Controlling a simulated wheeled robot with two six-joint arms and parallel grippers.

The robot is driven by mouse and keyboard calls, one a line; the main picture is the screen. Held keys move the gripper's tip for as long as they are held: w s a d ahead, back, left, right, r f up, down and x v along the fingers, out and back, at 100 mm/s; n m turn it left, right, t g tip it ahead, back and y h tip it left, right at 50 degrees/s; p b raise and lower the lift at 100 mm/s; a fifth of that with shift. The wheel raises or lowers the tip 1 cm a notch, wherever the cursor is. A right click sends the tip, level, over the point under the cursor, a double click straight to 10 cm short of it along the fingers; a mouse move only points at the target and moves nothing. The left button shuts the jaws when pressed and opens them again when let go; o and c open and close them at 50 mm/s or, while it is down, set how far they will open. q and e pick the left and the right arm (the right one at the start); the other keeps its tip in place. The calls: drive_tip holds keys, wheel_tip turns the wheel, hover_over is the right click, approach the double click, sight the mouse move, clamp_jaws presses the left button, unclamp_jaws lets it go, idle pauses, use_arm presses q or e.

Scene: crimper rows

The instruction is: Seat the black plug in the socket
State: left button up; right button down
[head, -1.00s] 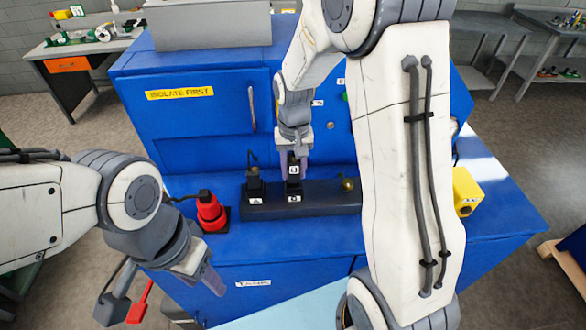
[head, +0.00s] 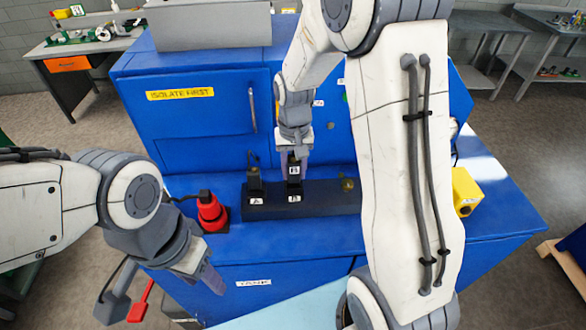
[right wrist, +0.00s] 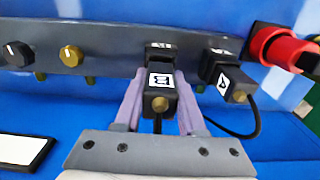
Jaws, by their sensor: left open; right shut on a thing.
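The black plug (head: 294,171), with a white letter label, is held upright between the fingers of my right gripper (head: 295,160). In the right wrist view it shows between the purple fingers (right wrist: 158,95). Its lower end is at the labelled socket (head: 294,198) on the dark strip; I cannot tell how deep it sits. Its socket shows just beyond it in the right wrist view (right wrist: 159,48). My left gripper (head: 207,283) is open and empty, low at the left in front of the cabinet.
A brass knob (head: 347,185) sits right on the dark strip (head: 325,203). A red cone-shaped connector (head: 210,212) stands left and a yellow box (head: 466,190) right. The blue cabinet (head: 190,125) rises behind.

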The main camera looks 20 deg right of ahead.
sight(294, 159)
idle(0.3)
drive_tip(key=shift+f+b, duration=0.65)
drive_tip(key=shift+f, duration=0.4)
drive_tip(key=shift+c, duration=2.1)
unclamp_jaws()
drive_tip(key=shift+r, duration=0.1)
drive_tip(key=shift+w+r, duration=0.1)
drive_tip(key=shift+r, duration=0.2)
wheel_tip(294, 159, up, 9)
drive_tip(key=b, duration=0.2)
drive_tip(key=shift+f+b, duration=0.15)
drive_tip(key=shift+b, duration=0.15)
drive_tip(key=shift+r, duration=0.5)
